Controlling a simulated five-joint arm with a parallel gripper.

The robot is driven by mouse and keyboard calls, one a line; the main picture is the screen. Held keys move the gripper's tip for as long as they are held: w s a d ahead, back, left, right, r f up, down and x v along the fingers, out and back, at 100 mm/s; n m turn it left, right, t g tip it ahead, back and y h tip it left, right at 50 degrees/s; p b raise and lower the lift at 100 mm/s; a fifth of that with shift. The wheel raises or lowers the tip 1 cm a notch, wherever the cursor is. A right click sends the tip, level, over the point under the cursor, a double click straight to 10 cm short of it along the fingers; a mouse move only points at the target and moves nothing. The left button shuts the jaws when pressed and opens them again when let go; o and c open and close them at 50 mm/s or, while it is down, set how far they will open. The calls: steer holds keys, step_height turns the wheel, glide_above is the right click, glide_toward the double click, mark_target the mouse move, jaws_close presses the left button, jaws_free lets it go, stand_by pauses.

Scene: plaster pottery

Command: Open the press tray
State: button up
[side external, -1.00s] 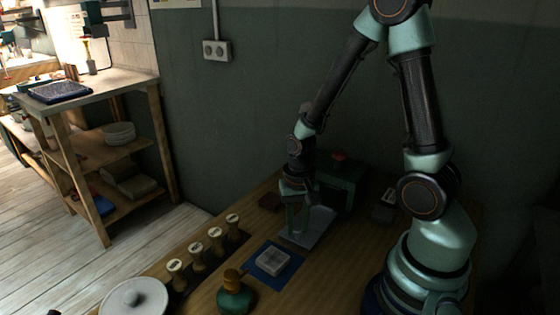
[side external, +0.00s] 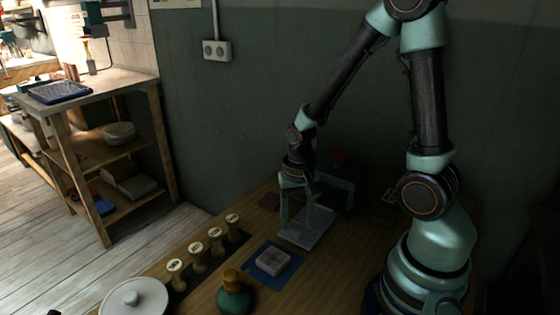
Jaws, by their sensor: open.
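The press (side external: 341,191) is a dark green box at the back of the wooden table, partly hidden behind my gripper. Its tray (side external: 308,228) is a flat grey plate that lies out in front of the press, toward the camera. My gripper (side external: 300,217) points down over the tray's left part, with its fingers spread apart and nothing seen between them. I cannot tell whether a fingertip touches the tray.
A pale block (side external: 272,258) lies on a blue mat (side external: 268,272) in front of the tray. Several wooden stamps (side external: 197,253) stand in a row at left. A green bottle (side external: 234,296) and a white lidded pot (side external: 134,299) stand near the front edge.

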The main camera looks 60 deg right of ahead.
step_height(320, 180, up, 10)
stand_by(0.5)
steer(key=shift+r, duration=0.15)
steer(key=a+r+n+t, duration=0.5)
steer(key=r+n, duration=0.4)
steer(key=shift+a+r+t, duration=0.2)
steer(key=shift+t, duration=0.1)
